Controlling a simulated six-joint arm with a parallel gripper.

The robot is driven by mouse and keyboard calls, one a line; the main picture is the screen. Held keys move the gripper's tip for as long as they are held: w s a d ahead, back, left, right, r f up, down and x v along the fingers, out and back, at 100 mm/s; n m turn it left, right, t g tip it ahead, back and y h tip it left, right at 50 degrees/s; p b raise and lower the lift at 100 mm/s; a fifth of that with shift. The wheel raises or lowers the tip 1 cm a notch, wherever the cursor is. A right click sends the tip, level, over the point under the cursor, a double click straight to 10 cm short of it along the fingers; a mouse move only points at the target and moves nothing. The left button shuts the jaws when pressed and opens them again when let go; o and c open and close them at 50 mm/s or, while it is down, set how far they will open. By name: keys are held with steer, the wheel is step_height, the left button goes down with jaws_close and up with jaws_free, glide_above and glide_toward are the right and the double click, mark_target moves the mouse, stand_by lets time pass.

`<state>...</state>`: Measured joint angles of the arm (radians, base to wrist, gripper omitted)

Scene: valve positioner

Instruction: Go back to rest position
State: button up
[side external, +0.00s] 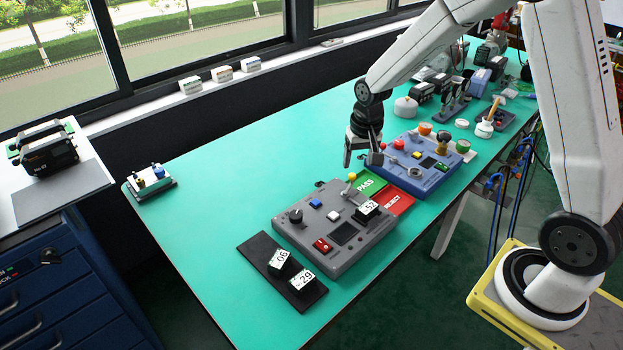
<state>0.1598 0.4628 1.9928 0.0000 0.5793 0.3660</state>
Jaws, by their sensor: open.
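My gripper (363,158) hangs from my white arm over the teal table (215,175). Its jaws point down, are open, and look empty. It is above and behind the grey control box (300,240) and just left of the blue control box (440,180). Whether a fingertip touches anything beneath is hard to tell from this angle. The grey box carries a yellow-tipped lever (352,177), a black knob (296,215), a blue button (316,202), a red switch (322,245) and a block marked 57 (367,211).
A black strip (260,250) with blocks marked 06 (278,258) and 29 (302,279) lies left of the grey box. Green PASS (369,184) and red REJECT (393,202) pads lie between the boxes. Several devices crowd the far right. The table's left middle is clear.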

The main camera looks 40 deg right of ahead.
steer(key=s+a+r+n, duration=0.1)
steer(key=s+a+n, duration=0.2)
steer(key=s, duration=0.4)
steer(key=s+a+r+n+t, duration=0.1)
steer(key=s+a+n, duration=0.2)
steer(key=s, duration=0.4)
steer(key=shift+a+r, duration=0.3)
steer(key=shift+a, duration=0.1)
